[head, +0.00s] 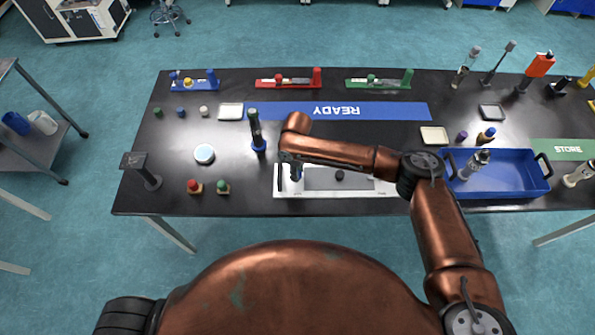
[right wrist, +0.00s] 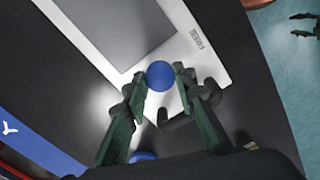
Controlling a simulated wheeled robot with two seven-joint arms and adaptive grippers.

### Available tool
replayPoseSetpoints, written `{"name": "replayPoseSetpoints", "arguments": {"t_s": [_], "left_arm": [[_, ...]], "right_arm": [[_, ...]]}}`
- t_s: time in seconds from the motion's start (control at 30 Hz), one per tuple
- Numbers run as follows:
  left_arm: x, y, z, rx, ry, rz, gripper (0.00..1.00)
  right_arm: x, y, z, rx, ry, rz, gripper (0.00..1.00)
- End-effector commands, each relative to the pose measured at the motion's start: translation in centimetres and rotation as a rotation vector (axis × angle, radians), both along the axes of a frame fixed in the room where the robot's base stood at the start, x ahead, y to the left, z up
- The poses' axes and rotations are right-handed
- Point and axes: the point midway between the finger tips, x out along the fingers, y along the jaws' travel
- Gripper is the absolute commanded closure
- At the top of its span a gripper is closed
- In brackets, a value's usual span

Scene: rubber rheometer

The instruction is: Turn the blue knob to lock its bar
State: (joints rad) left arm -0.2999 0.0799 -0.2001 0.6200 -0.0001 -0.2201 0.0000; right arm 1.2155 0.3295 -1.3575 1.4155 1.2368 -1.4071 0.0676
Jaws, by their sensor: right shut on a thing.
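The blue knob (right wrist: 160,75) stands at the end of a white plate (right wrist: 190,60) with a grey panel. My right gripper (right wrist: 161,74) has its two fingertips against opposite sides of it. In the head view the right gripper (head: 296,172) is over the left end of the white plate (head: 330,194), and the arm partly hides the knob. A dark curved shape (right wrist: 176,122) lies beside the knob in the right wrist view; I cannot tell whether it is the bar or a shadow. My left gripper (right wrist: 297,25) shows small at the upper right, over the floor, fingers apart and empty.
A blue-based upright tool (head: 256,132) stands close to the left of my right gripper. Red (head: 194,186) and green (head: 223,187) buttons are farther left. A blue tray (head: 505,190) lies to the right. A blue READY strip (head: 385,110) lies behind.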

Motion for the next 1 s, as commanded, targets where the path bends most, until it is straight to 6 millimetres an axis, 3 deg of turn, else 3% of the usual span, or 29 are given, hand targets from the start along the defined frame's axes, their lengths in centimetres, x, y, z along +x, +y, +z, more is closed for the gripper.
{"name": "replayPoseSetpoints", "arguments": {"t_s": [0.37, 1.0], "left_arm": [[0.3, 0.0, 1.7, -0.001, -0.004, 0.000, 0.60], [1.0, 0.0, 9.5, 0.000, -0.017, 0.000, 0.60]], "right_arm": [[-0.1, -0.1, 0.3, -0.002, 0.002, -0.085, 0.99], [-0.2, 0.0, 0.4, -0.001, 0.004, -0.645, 0.99]]}}
